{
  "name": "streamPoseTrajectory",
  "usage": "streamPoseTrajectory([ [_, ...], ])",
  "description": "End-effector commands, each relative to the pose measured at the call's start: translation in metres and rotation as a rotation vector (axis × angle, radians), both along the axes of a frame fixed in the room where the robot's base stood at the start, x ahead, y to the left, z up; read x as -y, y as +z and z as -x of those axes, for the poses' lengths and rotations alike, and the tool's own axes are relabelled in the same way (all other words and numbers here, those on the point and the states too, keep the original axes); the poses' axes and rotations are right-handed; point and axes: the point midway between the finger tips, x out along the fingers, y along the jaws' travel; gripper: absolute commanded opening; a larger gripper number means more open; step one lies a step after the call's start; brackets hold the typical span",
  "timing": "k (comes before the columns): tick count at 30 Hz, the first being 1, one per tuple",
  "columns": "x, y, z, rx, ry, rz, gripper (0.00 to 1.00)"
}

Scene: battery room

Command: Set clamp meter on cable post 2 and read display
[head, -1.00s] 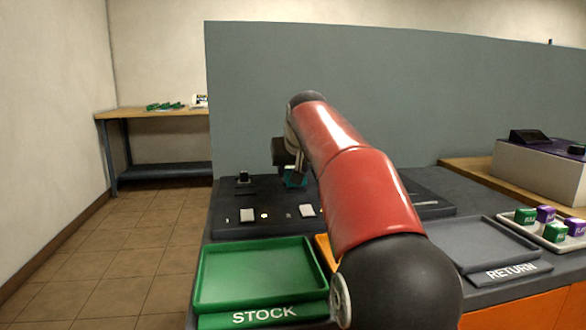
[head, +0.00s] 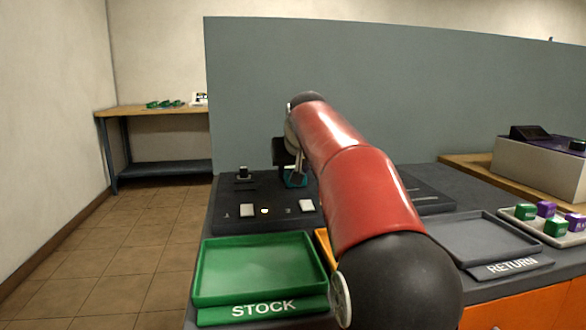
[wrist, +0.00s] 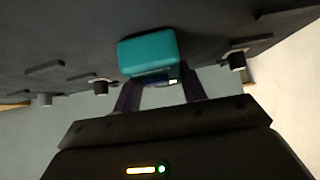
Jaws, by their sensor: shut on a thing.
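A teal block-like thing (wrist: 150,54), which looks like the clamp meter, is in my gripper (wrist: 160,92). In the wrist view the two dark fingers are shut on its lower edge, where a small pale patch shows. In the head view the teal thing (head: 296,181) is low over the black panel, partly hidden by my red arm. Short dark posts stand on the panel: one (wrist: 237,60) right of the teal thing, and two to its left (wrist: 100,88) (wrist: 45,99). I cannot tell which is cable post 2, nor read a display.
A green STOCK tray (head: 203,280) is at the front left and a grey RETURN tray (head: 490,225) at the right. Several green and purple blocks (head: 556,226) sit on a tray at far right. A grey partition (head: 245,90) stands behind the bench. A side table (head: 150,110) is at back left.

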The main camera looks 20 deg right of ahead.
Motion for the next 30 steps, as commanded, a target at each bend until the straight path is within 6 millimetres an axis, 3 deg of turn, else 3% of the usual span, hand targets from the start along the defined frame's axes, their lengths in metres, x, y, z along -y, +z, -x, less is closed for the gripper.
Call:
streamPoseTrajectory([
  [3, 0.0, 0.0, 0.0, 0.002, 0.0, 0.0, 0.51],
  [13, 0.0, 0.002, 0.002, 0.0, 0.0, 0.0, 0.51],
  [30, -0.007, 0.035, 0.034, 0.0, 0.0, 0.0, 0.51],
])
